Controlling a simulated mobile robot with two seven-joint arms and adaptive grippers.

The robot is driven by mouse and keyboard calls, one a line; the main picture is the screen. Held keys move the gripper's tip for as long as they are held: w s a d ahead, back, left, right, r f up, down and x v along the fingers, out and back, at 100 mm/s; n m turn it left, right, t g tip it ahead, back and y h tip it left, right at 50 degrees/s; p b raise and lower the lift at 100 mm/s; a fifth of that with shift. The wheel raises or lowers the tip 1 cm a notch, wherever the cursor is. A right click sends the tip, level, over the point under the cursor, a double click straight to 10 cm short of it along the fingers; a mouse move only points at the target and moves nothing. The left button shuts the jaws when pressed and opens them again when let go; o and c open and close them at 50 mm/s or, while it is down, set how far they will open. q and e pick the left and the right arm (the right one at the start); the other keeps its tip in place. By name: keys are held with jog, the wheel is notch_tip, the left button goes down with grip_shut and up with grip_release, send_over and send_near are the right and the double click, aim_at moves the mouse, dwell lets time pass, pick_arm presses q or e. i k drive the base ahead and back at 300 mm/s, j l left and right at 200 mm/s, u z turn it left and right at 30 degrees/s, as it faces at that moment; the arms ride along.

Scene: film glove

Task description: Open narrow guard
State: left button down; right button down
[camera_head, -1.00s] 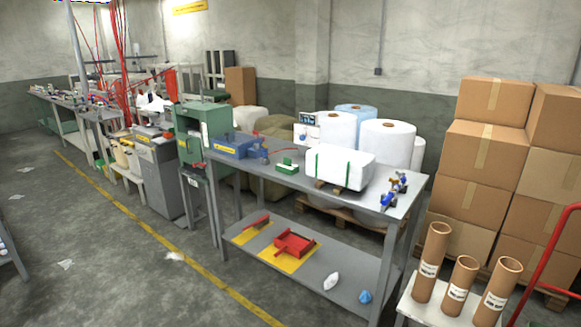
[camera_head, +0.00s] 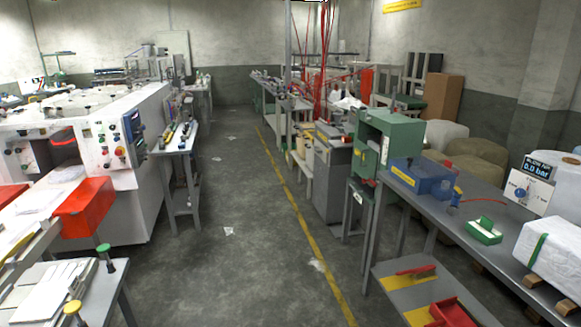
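No part is clearly marked as the narrow guard. A narrow red piece (camera_head: 416,271) lies on a yellow plate (camera_head: 398,282) on the lower shelf of the grey bench at the right. A wider red tray-like piece (camera_head: 452,314) lies nearer on the same shelf, partly cut off by the bottom edge. I cannot tell whether either is the guard. Neither of my grippers is in view.
A white machine (camera_head: 110,135) with a red bin (camera_head: 84,207) stands at the left. The grey bench (camera_head: 480,190) holds a blue box (camera_head: 420,178) and a green cabinet (camera_head: 390,143) stands beside it. The floor aisle (camera_head: 240,250) between is mostly clear.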

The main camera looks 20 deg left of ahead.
aim_at(85, 191)
jog(key=i+j+u, duration=0.15)
jog(key=i+u, duration=0.35)
jog(key=i, duration=0.15)
jog(key=i+l+u, duration=0.1)
jog(key=i+u, duration=0.4)
jog(key=i, duration=0.2)
jog(key=i+u, duration=0.2)
jog(key=i, duration=0.6)
jog(key=i+l+u, duration=0.2)
jog(key=i, duration=0.65)
jog(key=i+u, duration=0.5)
jog(key=i+l+u, duration=0.15)
jog(key=i+u, duration=0.35)
jog(key=i, duration=0.15)
